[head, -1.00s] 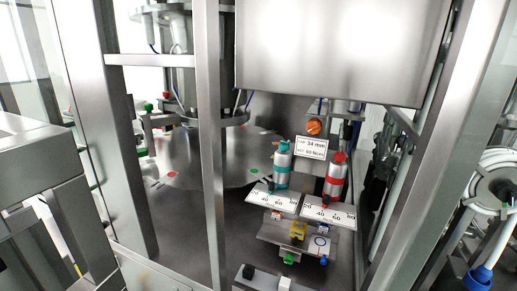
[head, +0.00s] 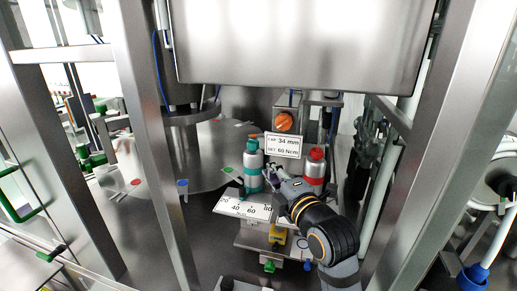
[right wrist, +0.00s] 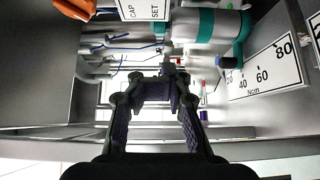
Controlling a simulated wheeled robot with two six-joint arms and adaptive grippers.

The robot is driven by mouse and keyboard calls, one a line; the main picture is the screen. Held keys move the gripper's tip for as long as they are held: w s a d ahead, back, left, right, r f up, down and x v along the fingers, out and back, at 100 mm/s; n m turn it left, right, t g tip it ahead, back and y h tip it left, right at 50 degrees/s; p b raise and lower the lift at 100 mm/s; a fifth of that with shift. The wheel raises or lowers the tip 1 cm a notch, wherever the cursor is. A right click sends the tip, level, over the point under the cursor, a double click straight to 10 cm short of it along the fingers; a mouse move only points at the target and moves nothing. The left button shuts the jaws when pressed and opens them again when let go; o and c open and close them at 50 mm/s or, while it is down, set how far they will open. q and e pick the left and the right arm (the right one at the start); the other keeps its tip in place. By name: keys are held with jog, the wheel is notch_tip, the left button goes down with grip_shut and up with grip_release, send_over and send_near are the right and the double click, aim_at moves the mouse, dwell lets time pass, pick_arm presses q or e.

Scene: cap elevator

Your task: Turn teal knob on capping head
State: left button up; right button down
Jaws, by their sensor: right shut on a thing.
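The teal capping head, a silver cylinder with a teal top knob (head: 251,145) and a teal band, stands upright behind a white torque scale (head: 240,209). Its banded body (right wrist: 205,25) lies sideways at the top right of the right wrist view. My right gripper (head: 272,178) is at the lower right of this cylinder in the head view. My left gripper is out of view.
A red-topped silver cylinder (head: 315,165) stands just right, partly behind my right arm. An orange knob (head: 283,121) and a CAP 34 mm sign (head: 283,145) are behind. A large metal box (head: 300,45) hangs above, and steel posts (head: 150,130) frame both sides.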

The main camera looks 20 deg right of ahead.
jog(key=s+r, duration=0.1)
jog(key=s, duration=0.1)
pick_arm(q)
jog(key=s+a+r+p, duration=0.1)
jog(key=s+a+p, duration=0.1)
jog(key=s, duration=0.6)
pick_arm(e)
jog(key=p, duration=0.3)
send_near(253, 142)
jog(key=w+a, duration=0.3)
jog(key=w+d, duration=0.1)
jog(key=w+d+p, duration=0.1)
jog(key=shift+w+d, duration=0.2)
jog(key=shift+d, duration=0.2)
jog(key=shift+w+f, duration=0.1)
jog(key=shift+f, duration=0.05)
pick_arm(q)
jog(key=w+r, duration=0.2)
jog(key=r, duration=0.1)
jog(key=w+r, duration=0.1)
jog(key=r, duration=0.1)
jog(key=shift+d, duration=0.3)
pick_arm(e)
jog(key=shift+a, duration=0.1)
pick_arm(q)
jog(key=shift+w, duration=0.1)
